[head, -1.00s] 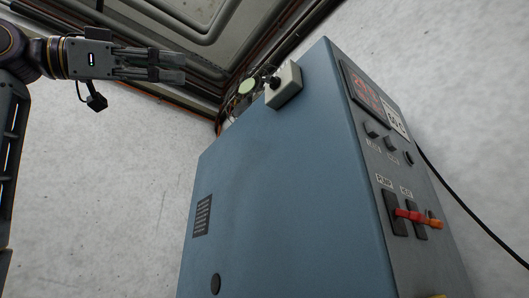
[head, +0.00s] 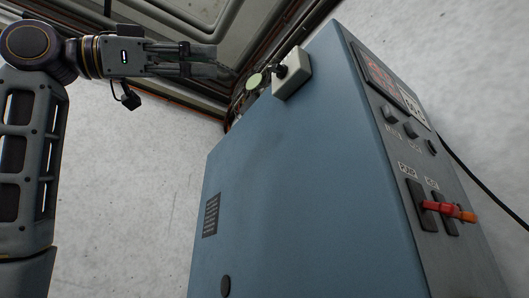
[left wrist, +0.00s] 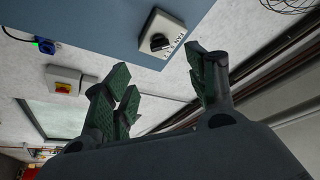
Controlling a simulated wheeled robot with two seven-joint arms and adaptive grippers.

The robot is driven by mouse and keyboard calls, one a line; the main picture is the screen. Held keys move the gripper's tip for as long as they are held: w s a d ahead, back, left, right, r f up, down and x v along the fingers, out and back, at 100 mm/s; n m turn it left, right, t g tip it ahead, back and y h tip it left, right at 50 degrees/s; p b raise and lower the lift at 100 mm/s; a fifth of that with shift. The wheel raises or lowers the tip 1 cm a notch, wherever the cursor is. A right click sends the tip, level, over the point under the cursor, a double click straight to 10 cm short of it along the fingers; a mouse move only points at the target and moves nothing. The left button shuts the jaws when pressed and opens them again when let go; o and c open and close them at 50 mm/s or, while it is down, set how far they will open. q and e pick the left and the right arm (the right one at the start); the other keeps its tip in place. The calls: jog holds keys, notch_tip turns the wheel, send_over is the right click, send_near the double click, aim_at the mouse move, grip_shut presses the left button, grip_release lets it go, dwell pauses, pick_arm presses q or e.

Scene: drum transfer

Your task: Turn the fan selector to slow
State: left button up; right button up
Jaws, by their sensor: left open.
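The fan selector is a pale box (head: 292,75) with a black knob (head: 281,71), on the left side of the blue cabinet near its top. In the left wrist view its black knob (left wrist: 158,42) faces me, with small markings beside it that I cannot read clearly. My left gripper (head: 222,66) is level with the selector, to its left in the head view, with its fingers pointing towards it. In the left wrist view the gripper's fingers (left wrist: 162,78) are apart and empty, below the knob and not touching it. My right gripper is out of view.
The blue cabinet (head: 270,180) fills the middle. Its front has a red display (head: 380,78), buttons and red-orange switch levers (head: 440,208). A round pale green thing (head: 254,81) and cables are behind the selector. A box with a red-and-yellow switch (left wrist: 64,87) is on the wall.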

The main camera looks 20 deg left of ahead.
aim_at(272, 67)
pick_arm(q)
jog(key=p+x, duration=0.3)
jog(key=x, duration=0.7)
jog(key=shift+w+d+r, duration=0.1)
jog(key=shift+d+r, duration=0.05)
jog(key=shift+d, duration=0.15)
jog(key=shift+x, duration=1)
jog(key=shift+a, duration=0.1)
jog(key=c, duration=1)
